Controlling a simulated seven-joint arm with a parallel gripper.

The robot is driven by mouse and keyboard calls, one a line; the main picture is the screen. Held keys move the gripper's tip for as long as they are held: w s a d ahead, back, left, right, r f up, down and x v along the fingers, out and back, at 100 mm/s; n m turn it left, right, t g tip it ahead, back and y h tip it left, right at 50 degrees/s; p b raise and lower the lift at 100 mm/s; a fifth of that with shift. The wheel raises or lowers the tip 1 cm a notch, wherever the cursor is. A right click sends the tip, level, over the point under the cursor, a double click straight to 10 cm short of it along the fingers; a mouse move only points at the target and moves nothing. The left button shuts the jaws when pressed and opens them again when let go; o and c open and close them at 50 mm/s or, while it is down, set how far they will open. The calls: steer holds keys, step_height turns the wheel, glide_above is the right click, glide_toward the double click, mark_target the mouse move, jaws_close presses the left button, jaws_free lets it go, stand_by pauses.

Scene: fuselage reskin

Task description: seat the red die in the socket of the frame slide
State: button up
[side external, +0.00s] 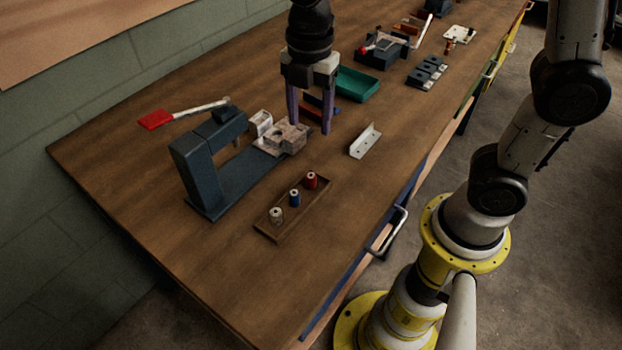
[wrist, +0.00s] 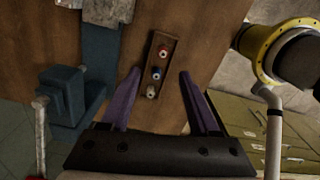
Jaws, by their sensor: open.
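The red die (side external: 311,180) stands upright at the far end of a small wooden tray (side external: 262,229), in a row with a blue die (side external: 294,197) and a pale die (side external: 276,215). In the wrist view the red die (wrist: 163,53) shows beyond the fingertips. My gripper (side external: 310,127) is open and empty above the bench, beyond the tray and beside the frame slide. Its purple fingers point down. The frame slide looks to be the pale metal block (side external: 289,137) at the foot of the blue press (side external: 195,165). Its socket is too small to make out clearly.
A pale angle bracket (side external: 365,141) lies right of my gripper. A green bin (side external: 356,84) and a dark block with holes (side external: 427,73) stand farther back. Bare wood surrounds the die tray.

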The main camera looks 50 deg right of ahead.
steer(key=f, duration=0.1)
glide_above(311, 175)
steer(key=f, duration=0.7)
steer(key=shift+w+d+f, duration=0.2)
steer(key=shift+w+f, duration=0.1)
steer(key=shift+f, duration=0.1)
steer(key=f, duration=0.4)
steer(key=shift+s+a+f, duration=0.1)
steer(key=shift+s+a, duration=0.1)
steer(key=shift+s, duration=0.15)
steer(key=shift+f, duration=0.45)
jaws_close()
